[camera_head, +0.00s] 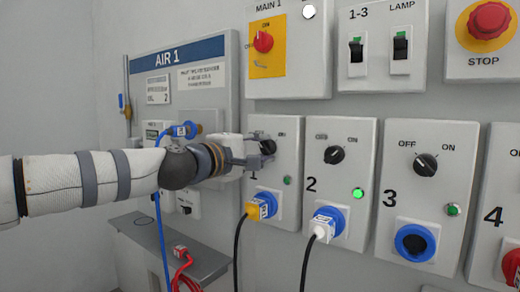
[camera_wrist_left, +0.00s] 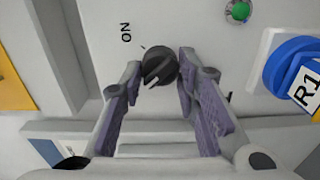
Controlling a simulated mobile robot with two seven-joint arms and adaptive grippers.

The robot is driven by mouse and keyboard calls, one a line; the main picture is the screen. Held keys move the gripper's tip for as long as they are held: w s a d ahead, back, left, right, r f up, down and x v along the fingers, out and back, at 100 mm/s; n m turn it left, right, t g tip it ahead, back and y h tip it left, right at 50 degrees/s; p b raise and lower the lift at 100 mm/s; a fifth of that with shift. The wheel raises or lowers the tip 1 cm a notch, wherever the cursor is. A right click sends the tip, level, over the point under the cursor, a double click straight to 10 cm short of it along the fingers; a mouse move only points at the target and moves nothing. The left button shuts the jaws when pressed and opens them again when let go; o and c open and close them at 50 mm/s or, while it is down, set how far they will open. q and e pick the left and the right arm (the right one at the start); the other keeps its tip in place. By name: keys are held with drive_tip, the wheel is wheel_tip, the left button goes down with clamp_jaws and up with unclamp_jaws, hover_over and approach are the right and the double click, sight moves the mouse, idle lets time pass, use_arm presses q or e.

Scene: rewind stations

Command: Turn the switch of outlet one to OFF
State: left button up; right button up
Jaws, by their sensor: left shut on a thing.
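The black switch knob of outlet one (camera_head: 268,147) is on the light grey panel left of outlet two. My left gripper (camera_head: 262,150) reaches it from the left and partly covers it. In the left wrist view, the knob (camera_wrist_left: 160,66) sits between the two fingertips of my left gripper (camera_wrist_left: 160,68), which is shut on it. The knob's white mark points down and slightly left there, away from the ON label (camera_wrist_left: 126,32) at upper left. The OFF label is hidden. Outlet one's green lamp (camera_head: 288,180) looks dimmer than outlet two's lamp (camera_head: 358,194). My right gripper is not in view.
A yellow plug (camera_head: 262,206) with a black cable sits below the knob. Outlet two's knob (camera_head: 334,155) and outlet three's knob (camera_head: 425,165) are to the right. The MAIN 1 red switch (camera_head: 263,42) is above. A grey shelf (camera_head: 140,228) juts out at lower left.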

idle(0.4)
use_arm(q)
drive_tip(key=o, duration=1.2)
drive_tip(key=shift+c, duration=0.2)
drive_tip(key=v, duration=1.2)
